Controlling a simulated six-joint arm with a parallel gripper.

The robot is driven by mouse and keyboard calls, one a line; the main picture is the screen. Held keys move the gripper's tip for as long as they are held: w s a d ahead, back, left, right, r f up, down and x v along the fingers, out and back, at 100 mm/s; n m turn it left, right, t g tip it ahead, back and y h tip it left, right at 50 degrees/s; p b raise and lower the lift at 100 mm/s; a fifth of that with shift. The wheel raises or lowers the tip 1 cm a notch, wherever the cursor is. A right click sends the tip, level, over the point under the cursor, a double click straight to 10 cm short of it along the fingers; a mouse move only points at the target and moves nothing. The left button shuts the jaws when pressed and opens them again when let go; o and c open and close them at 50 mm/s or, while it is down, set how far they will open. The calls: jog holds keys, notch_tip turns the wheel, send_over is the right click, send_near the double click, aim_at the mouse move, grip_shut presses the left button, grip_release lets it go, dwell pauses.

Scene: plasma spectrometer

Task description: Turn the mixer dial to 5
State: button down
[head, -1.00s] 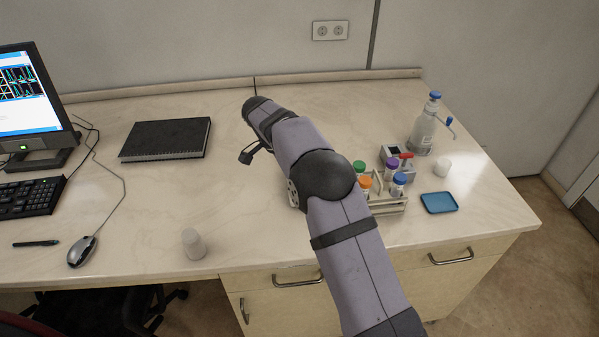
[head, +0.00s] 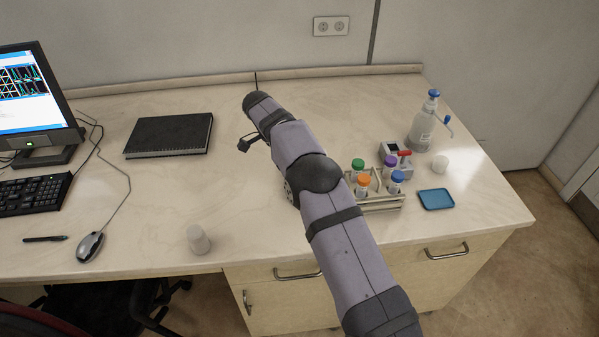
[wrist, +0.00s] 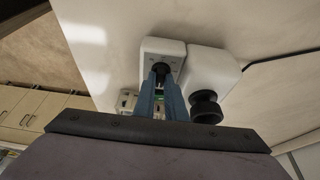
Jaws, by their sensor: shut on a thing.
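The mixer is a white device (wrist: 208,72) with a small black dial (wrist: 161,70) on its face, seen in the wrist view. My gripper (wrist: 162,80) has its two blue fingers closed on the dial, one on each side. The fingers cover part of the dial, and no number or pointer mark can be read. A black round part (wrist: 205,107) sticks out from the mixer to the right of the fingers. In the head view, my arm hides the mixer and the gripper.
In the head view, a rack (head: 382,204) of capped tubes stands right of my arm, with a blue tray (head: 436,199) and a bottle (head: 422,130) beyond. A black notebook (head: 170,135) and a white cup (head: 198,240) lie to the left, with clear table between.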

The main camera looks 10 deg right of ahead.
jog(key=c, duration=1.8)
grip_release()
jog(key=shift+a+r, duration=0.1)
jog(key=v, duration=0.5)
jog(key=shift+r, duration=0.1)
jog(key=shift+v, duration=0.95)
